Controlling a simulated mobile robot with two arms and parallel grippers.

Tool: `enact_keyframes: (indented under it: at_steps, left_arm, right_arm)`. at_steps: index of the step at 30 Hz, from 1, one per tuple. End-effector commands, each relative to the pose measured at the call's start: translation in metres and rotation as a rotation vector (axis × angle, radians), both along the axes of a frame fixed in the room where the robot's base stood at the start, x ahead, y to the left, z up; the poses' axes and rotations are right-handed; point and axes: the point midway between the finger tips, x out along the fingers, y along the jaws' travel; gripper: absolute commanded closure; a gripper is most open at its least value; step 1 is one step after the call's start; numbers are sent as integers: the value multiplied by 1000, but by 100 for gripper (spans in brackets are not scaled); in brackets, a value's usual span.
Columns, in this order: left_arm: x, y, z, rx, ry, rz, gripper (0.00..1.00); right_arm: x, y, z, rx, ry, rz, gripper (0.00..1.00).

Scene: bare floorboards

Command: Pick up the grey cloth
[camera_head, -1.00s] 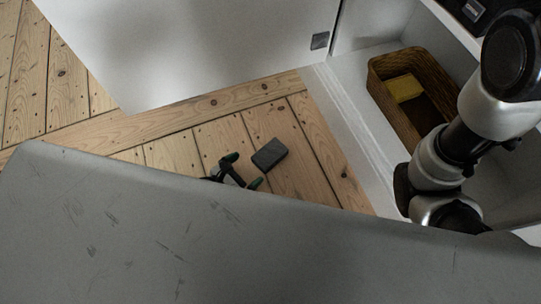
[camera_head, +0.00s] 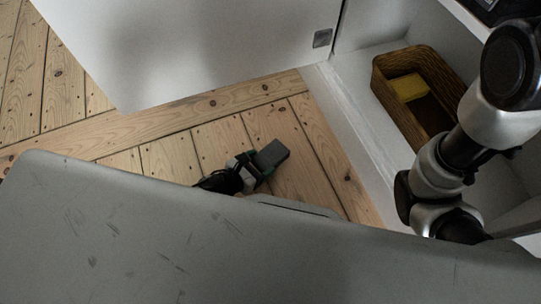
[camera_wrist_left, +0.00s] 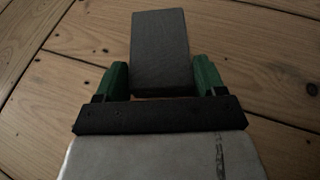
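The grey cloth (camera_head: 271,155) looks like a dark grey, flat rectangular block on the floorboards. My left gripper (camera_head: 251,170) is low at the near end of the cloth, its arm partly hidden by a large grey surface. In the left wrist view the cloth (camera_wrist_left: 161,48) reaches from between the green fingertips (camera_wrist_left: 161,82) out ahead. The fingers are spread, one on each side of its near end. I cannot tell whether they touch it. My right arm shows at the right, but its gripper does not.
A wicker basket (camera_head: 384,69) with a yellow item (camera_head: 409,87) inside stands in a white cabinet (camera_head: 350,105) at the right. The large grey surface in the foreground hides much floor. Boards beyond the cloth are clear.

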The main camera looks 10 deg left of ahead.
Motion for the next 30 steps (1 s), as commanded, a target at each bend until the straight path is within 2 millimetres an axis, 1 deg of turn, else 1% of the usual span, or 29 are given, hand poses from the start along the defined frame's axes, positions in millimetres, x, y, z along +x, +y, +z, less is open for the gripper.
enact_keyframes:
  at_steps: [1,3,8,11,14,21,24,27,30]
  left_arm:
    - [0,0,0,-1,1,0,48]
    - [0,0,0,-1,1,0,57]
    - [0,0,0,0,0,0,57]
    - [0,0,5,-1,-1,0,57]
    - [0,0,17,1,-1,0,57]
    - [0,0,60,0,-1,-1,57]
    - [0,0,76,1,-1,-2,57]
    - [0,0,88,1,-2,-1,57]
    - [0,0,96,-1,-1,-1,57]
  right_arm:
    - [0,0,0,0,0,0,100]
    - [0,0,0,0,0,0,100]
    - [0,0,0,0,0,0,100]
    - [0,0,4,0,1,0,100]
    - [0,0,15,0,1,0,100]
    - [1,0,52,0,2,0,100]
    - [1,0,65,0,1,-1,100]
    - [0,0,75,1,-1,-1,100]
    - [0,0,81,1,-2,-1,100]
